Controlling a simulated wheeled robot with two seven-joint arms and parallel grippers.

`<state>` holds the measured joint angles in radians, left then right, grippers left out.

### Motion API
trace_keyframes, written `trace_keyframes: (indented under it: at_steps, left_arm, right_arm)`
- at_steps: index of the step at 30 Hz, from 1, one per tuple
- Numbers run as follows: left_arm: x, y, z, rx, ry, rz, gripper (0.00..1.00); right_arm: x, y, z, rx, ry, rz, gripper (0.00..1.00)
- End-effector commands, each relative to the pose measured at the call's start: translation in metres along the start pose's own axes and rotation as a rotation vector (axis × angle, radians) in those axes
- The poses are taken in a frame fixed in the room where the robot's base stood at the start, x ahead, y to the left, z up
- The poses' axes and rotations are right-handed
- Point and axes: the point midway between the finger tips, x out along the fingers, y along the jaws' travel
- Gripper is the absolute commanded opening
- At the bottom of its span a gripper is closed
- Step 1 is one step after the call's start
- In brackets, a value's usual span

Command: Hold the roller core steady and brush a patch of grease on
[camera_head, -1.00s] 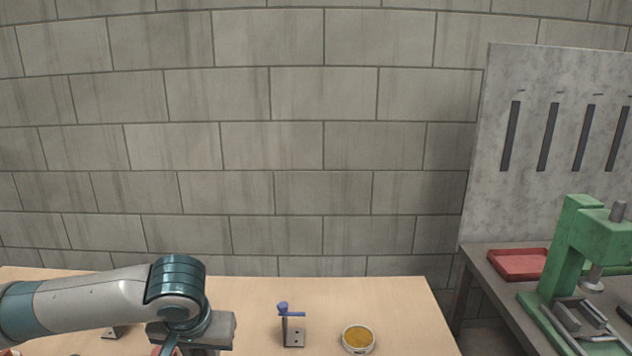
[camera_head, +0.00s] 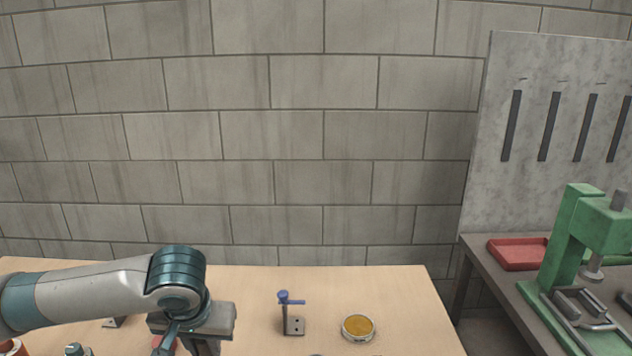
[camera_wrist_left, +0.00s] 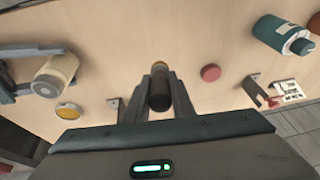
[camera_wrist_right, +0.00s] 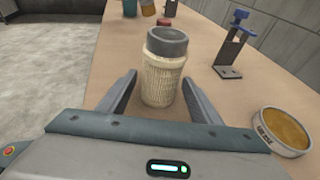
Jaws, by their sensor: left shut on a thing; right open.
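A cream mesh-patterned cylinder with a dark grey top (camera_wrist_right: 162,80) stands upright on the table in the right wrist view; it also shows in the left wrist view (camera_wrist_left: 55,75). My right gripper (camera_wrist_right: 163,88) is open, with a finger on either side of it. My left gripper (camera_wrist_left: 160,90) is shut on a dark cylinder with a brown far end (camera_wrist_left: 159,93). Which of the two is the roller core I cannot tell. A round tin of yellow-brown grease (camera_head: 358,327) sits right of a metal bracket (camera_head: 293,325) with a blue-handled item (camera_head: 290,298), perhaps the brush.
A red disc (camera_wrist_left: 210,72), a teal bottle (camera_wrist_left: 283,35) and a second bracket (camera_head: 112,323) stand on the left part of the table. A side bench at the right carries a green press (camera_head: 570,240) and a red tray (camera_head: 515,254). Bare table lies behind the brackets.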

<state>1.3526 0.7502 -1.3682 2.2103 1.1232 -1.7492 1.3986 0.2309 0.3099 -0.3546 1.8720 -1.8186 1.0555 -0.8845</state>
Motion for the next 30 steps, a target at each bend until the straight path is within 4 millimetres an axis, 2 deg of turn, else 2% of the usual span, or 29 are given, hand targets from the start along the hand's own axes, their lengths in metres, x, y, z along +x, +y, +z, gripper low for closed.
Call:
trace_keyframes:
  at_steps: [11, 14, 15, 30]
  left_arm:
    - [0.0003, 0.0001, 0.0000, 0.000, 0.000, 0.000, 0.00]
    - [0.0003, 0.0001, 0.0000, 0.000, 0.000, 0.000, 0.00]
    - [0.0003, 0.0001, 0.0000, 0.000, 0.000, 0.000, 0.00]
    - [0.0003, 0.0001, 0.0000, 0.000, 0.001, 0.000, 0.00]
  right_arm:
    - [0.0029, 0.0003, 0.0001, 0.001, 0.000, 0.001, 0.58]
    - [0.0028, 0.0003, 0.0001, 0.001, 0.000, 0.001, 0.35]
    - [0.0028, 0.0003, 0.0001, 0.001, 0.000, 0.001, 0.30]
    - [0.0026, 0.0002, 0.0002, 0.001, 0.000, 0.001, 0.30]
